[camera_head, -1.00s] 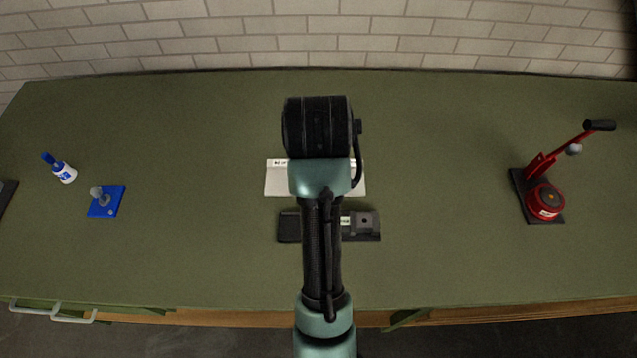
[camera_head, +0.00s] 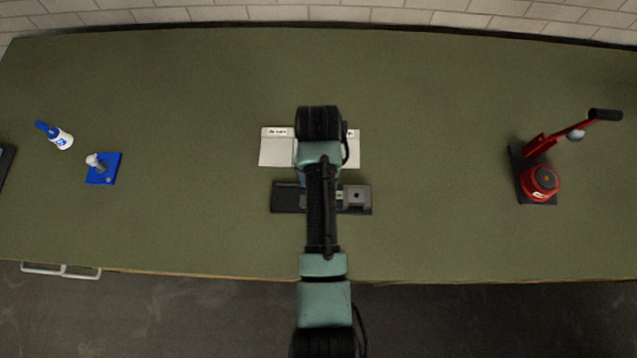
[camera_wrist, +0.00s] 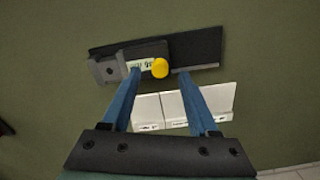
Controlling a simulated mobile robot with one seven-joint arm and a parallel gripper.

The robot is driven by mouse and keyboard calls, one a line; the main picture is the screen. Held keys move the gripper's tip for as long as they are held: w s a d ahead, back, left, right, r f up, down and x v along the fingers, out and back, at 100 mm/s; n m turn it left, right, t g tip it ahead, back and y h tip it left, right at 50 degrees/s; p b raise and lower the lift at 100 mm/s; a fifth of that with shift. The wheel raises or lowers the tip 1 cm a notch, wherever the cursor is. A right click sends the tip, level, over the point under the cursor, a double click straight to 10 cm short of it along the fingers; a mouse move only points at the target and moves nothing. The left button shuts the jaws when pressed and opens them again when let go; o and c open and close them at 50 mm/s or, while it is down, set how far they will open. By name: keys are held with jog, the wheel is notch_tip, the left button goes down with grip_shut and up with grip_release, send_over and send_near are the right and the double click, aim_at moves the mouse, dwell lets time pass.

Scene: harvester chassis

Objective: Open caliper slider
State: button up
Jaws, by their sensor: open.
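The caliper slider is a dark flat base (camera_wrist: 205,47) with a grey block (camera_wrist: 107,70) at one end and a yellow knob (camera_wrist: 160,68) near its middle. In the head view the base (camera_head: 288,197) and grey block (camera_head: 357,198) show on either side of my arm, and the knob is hidden. My gripper (camera_wrist: 158,74) is open, with its blue fingers apart. In the wrist view the knob appears between the fingertips; I cannot tell how far the tips are above it.
A white labelled panel (camera_head: 275,150) lies behind the slider on the green table. At the left are a blue plate (camera_head: 109,172) with a grey knob and a blue-white bottle (camera_head: 62,139). A red device with a lever (camera_head: 540,180) stands right. The table between is clear.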

jog(key=shift+f, duration=1.55)
grip_shut()
